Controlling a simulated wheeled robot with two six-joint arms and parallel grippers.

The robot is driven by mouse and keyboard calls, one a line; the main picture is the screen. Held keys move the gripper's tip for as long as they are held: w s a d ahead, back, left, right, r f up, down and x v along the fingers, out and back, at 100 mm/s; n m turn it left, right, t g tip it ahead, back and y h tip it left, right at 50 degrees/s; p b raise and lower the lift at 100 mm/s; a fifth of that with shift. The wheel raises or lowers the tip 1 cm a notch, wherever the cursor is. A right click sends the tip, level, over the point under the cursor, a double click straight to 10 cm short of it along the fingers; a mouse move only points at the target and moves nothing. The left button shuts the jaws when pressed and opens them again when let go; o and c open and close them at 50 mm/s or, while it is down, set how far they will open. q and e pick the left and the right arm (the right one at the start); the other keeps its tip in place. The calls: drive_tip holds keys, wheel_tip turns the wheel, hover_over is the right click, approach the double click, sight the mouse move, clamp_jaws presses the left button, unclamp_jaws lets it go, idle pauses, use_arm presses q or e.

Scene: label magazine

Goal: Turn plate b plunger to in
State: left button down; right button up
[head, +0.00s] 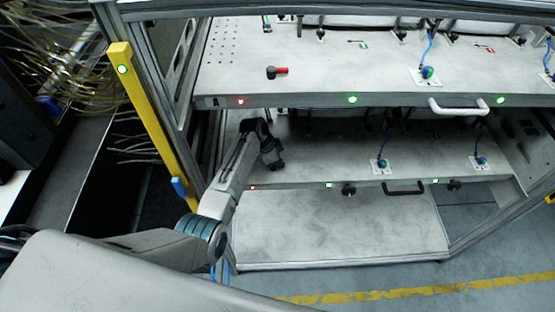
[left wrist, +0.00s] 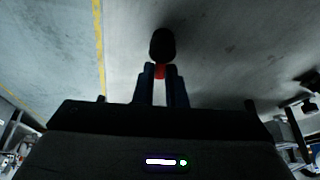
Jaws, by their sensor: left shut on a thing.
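My left gripper (head: 275,163) reaches in from the left over the left part of the lower plate (head: 330,160), which I take to be plate b. In the left wrist view its two fingers (left wrist: 160,78) are shut on the plunger, which has a black knob (left wrist: 162,45) and a red part between the fingertips. In the head view the gripper hides this plunger, so its setting cannot be told. My right gripper is not in view.
The upper plate (head: 330,75), marked A, overhangs the lower one and carries a red and black plunger (head: 277,72). A white handle (head: 457,107) and a black handle (head: 403,188) stick out in front. A yellow post (head: 150,120) stands left of my arm.

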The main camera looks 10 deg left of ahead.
use_arm(q)
drive_tip(key=shift+s+m+g, duration=0.1)
drive_tip(key=shift+m+g, duration=0.3)
drive_tip(key=shift+m, duration=0.6)
drive_tip(key=shift+d, duration=0.1)
drive_tip(key=c, duration=1.5)
unclamp_jaws()
drive_tip(key=shift+r+b, duration=0.7)
drive_tip(key=shift+s+d+r+b, duration=0.1)
drive_tip(key=shift+s+r+b, duration=0.45)
drive_tip(key=shift+r, duration=0.35)
drive_tip(key=s+d+b, duration=0.1)
drive_tip(key=s, duration=0.4)
drive_tip(key=s+d+r+b, duration=0.1)
drive_tip(key=s, duration=0.3)
drive_tip(key=s+d+b, duration=0.1)
drive_tip(key=s, duration=0.4)
drive_tip(key=shift+s+d+r+b, duration=0.15)
drive_tip(key=shift+s+r+b, duration=0.15)
drive_tip(key=shift+r, duration=0.1)
